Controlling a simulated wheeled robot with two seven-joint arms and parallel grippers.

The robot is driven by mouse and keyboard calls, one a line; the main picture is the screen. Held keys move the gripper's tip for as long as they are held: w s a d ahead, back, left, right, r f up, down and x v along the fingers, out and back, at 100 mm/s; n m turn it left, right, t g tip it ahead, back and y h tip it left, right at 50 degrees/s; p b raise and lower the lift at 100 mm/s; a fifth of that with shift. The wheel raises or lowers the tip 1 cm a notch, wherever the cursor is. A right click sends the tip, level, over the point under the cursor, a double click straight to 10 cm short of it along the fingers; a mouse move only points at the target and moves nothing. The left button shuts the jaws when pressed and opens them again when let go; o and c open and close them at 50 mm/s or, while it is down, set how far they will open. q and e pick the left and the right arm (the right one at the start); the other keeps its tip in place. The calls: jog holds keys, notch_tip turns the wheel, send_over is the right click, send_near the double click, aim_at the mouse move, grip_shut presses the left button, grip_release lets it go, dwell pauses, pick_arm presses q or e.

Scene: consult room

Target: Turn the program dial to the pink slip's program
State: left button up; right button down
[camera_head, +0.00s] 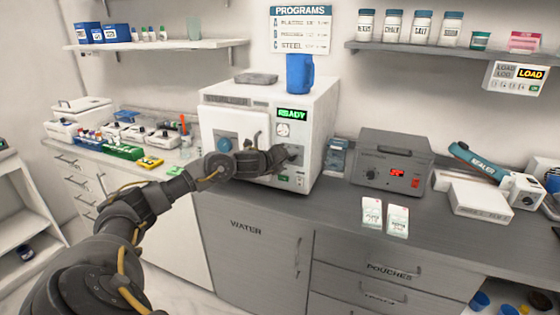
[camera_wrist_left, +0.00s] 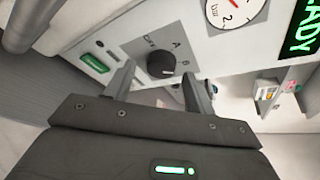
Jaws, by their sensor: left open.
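The white sterilizer (camera_head: 235,125) stands on the counter with a green READY display (camera_head: 292,114). Its black program dial (camera_wrist_left: 162,64) shows in the left wrist view, with OFF, A and B marked around it; I cannot tell its exact setting. My left gripper (camera_head: 288,156) is at the machine's front panel and hides the dial in the head view. It is open, with a fingertip on either side of the dial in the wrist view; contact is unclear. A pink slip (camera_head: 524,40) is on the upper right shelf, its writing too small to read. My right gripper is out of view.
The PROGRAMS sign (camera_head: 300,30) lists A, B and C on the wall. A blue jug (camera_head: 299,74) stands on the machine. A grey device (camera_head: 390,160) and two pouches (camera_head: 372,215) are to its right. Trays and small tools cover the left counter.

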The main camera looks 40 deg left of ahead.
pick_arm(q)
jog(key=b+v, duration=0.2)
jog(key=v, duration=0.8)
jog(key=shift+b, duration=0.35)
